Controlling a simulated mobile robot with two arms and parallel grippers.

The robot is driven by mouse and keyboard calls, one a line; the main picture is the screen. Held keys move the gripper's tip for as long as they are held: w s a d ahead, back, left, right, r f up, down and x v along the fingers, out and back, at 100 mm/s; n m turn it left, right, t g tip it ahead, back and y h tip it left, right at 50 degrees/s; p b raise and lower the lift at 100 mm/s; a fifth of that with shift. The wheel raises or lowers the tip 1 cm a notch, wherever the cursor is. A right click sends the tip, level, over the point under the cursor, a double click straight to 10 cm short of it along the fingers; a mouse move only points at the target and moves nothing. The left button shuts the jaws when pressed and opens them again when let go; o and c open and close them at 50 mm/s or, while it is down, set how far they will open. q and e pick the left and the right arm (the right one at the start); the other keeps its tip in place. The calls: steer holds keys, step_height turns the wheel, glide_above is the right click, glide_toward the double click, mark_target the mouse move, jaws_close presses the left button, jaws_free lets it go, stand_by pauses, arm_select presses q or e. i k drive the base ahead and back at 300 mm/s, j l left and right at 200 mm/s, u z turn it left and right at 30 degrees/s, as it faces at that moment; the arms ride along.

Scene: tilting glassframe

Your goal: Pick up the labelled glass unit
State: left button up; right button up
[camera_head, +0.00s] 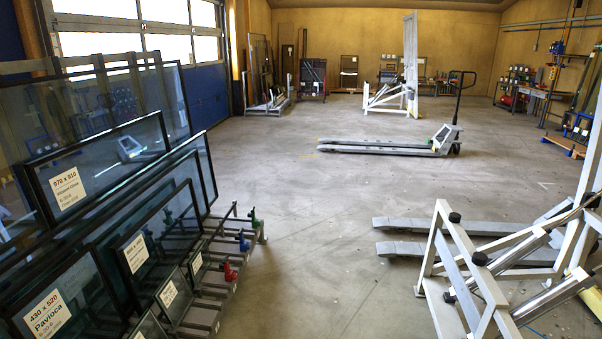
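Several glass units with dark frames lean in a rack at the left in the head view. One unit at the upper left (110,150) bears a white label (68,188) reading "970 x 810". A small unit at the lower left (85,285) has a label reading "430 x 520 Pavloca" (47,314). A unit between them (178,225) has a white label (136,253) too small to read surely. Smaller units with labels (168,294) stand in front. The units overlap, so their lower edges are partly hidden. Neither of my grippers shows.
The grey rack base (205,305) has green, blue and red clamps (231,271) sticking out into the floor. A white tilting frame (465,270) stands at the lower right. A pallet truck (390,146) stands farther back. The concrete floor (310,225) between is clear.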

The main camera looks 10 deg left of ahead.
mark_target(198, 262)
steer(key=i+u, duration=0.15)
steer(key=i, duration=0.85)
steer(key=i+u, duration=0.15)
steer(key=i, duration=0.9)
steer(key=i+u, duration=0.25)
steer(key=i, duration=0.2)
steer(key=i+l+u, duration=0.3)
steer(key=i+j, duration=0.1)
